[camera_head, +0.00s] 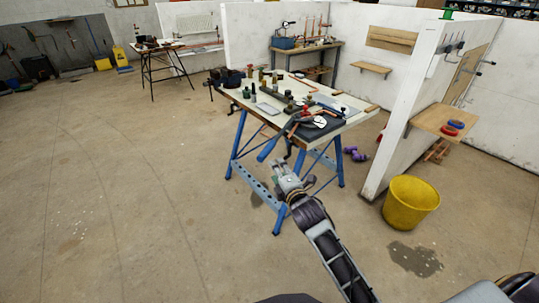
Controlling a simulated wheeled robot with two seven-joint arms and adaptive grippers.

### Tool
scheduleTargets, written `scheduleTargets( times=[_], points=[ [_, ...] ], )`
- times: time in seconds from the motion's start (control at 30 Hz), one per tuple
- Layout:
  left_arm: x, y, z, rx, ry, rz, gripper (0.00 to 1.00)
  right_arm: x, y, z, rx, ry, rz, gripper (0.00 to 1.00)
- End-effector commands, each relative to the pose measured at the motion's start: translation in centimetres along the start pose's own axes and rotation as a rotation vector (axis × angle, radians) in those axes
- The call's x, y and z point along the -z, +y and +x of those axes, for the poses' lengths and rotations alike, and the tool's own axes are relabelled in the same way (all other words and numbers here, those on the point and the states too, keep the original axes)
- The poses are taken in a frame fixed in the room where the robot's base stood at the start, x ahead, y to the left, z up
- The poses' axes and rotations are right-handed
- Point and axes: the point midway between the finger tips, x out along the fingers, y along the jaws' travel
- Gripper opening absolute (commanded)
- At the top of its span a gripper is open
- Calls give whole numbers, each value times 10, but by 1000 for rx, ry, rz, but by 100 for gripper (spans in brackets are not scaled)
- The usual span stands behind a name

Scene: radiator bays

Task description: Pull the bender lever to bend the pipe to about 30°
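The pipe bender (311,119) sits at the near right end of the workbench, on a dark mat. A pale disc (320,122) shows on it. A lever with a blue handle (267,150) sticks out past the bench's near edge, toward me. A copper-coloured pipe (294,129) shows beside the lever; its bend angle is too small to read. My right gripper (283,170) is below and just right of the blue handle in the picture, seemingly apart from it. Its fingers are too small to judge. My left gripper is out of view.
The workbench (248,116) stands on blue trestles (236,146) and carries several tools and fittings. A yellow bucket (410,203) stands right of my arm, by a white partition wall (403,110) with a wooden shelf (437,121). The concrete floor (120,190) at left is clear.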

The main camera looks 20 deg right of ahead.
Motion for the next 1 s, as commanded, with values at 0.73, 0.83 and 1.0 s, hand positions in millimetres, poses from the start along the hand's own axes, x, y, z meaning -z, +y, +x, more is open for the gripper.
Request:
scheduleTargets(
  times=[0.73,0.83,1.0],
  points=[
    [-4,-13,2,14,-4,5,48,-2,11,4,-20,-4,-21,48],
    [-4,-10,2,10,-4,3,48,-2,11,10,-20,-4,-20,48],
    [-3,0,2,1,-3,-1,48,-2,12,24,-21,-4,-19,48]
  ],
)
